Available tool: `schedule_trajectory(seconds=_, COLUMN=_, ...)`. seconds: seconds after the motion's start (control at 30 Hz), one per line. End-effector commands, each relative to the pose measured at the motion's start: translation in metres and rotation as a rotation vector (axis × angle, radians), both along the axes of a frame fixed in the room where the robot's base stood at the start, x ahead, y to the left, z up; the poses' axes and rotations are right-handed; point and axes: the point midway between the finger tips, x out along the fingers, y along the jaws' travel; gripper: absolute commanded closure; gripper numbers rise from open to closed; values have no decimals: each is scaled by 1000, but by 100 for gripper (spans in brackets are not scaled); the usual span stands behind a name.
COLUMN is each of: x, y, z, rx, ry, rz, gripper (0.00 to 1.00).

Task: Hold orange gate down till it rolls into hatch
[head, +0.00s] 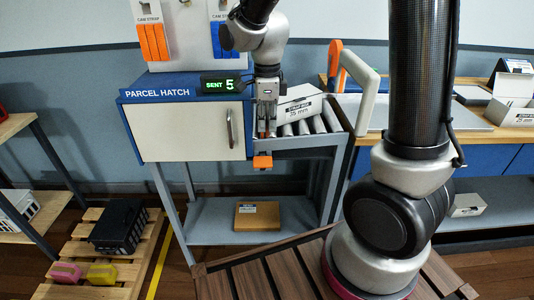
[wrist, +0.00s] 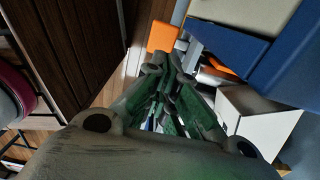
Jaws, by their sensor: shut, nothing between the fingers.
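The orange gate (head: 262,162) is a small orange block at the front left corner of the roller track, below my fingertips. In the wrist view the orange gate (wrist: 163,36) shows just beyond the fingertips; I cannot tell whether they touch it. My gripper (head: 266,132) points down, shut and empty; its fingers also meet in the wrist view (wrist: 172,62). A white strap box (head: 303,104) marked 25 mm sits tilted on the rollers (head: 312,128), right of my gripper. The parcel hatch (head: 190,131) is left of the gate, its pale door closed.
A display (head: 224,85) above the hatch reads SENT 5. A brown parcel (head: 257,215) lies on the shelf below. A pallet (head: 100,245) with a black crate and small packs is at the lower left.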

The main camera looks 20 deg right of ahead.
Motion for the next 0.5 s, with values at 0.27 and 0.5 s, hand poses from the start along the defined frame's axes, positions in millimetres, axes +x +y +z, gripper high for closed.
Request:
schedule_trajectory(seconds=0.27, x=-1, y=-1, z=-62, rx=-2, ry=6, rz=0, gripper=100)
schedule_trajectory(seconds=0.5, x=-1, y=0, z=-96, rx=0, ry=2, rz=1, gripper=100)
